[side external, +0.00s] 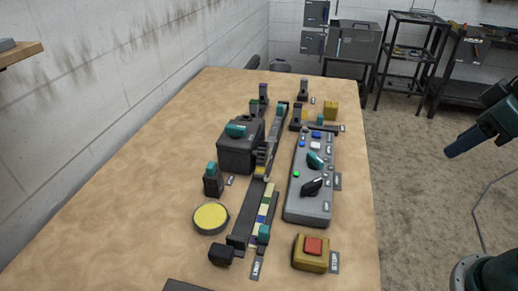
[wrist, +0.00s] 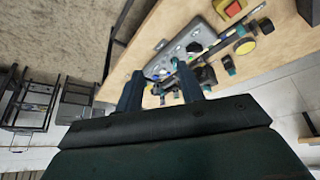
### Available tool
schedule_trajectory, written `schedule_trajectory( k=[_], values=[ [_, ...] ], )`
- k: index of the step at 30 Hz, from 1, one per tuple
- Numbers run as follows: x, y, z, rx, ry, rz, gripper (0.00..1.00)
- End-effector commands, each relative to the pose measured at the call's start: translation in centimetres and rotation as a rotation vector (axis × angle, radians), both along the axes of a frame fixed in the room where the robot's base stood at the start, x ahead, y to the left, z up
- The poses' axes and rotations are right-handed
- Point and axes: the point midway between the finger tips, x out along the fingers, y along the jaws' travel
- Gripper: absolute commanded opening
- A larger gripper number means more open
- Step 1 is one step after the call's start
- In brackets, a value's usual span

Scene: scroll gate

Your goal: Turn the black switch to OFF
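The black switch (side external: 312,187) is a dark knob with a raised handle on the grey control panel (side external: 308,209), on the right part of the table. Its handle lies at a slant; the small labels are too blurred to read. A dark knob that looks like this switch shows on the panel in the wrist view (wrist: 194,47). My gripper (wrist: 162,74) has its two fingers apart with nothing between them. It is well away from the switch, off the table's right side. In the side view only part of my arm shows at the right edge.
A teal knob (side external: 315,160) and a green button (side external: 296,174) sit close to the switch. A yellow box with a red button (side external: 313,246) stands in front of the panel. A slotted track (side external: 250,220), a yellow disc (side external: 211,217) and a dark box (side external: 236,155) lie left.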

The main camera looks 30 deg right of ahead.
Motion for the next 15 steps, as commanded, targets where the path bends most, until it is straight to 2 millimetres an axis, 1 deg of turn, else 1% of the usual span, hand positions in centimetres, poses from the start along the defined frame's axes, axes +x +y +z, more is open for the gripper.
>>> schedule_trajectory(
  k=[5,11,15],
  values=[
    [2.3,0.6,0.6,-0.054,0.050,0.140,0.38],
    [5.7,1.8,1.0,-0.128,0.117,0.354,0.38],
    [8.2,2.7,0.8,-0.175,0.161,0.508,0.38]
  ],
)
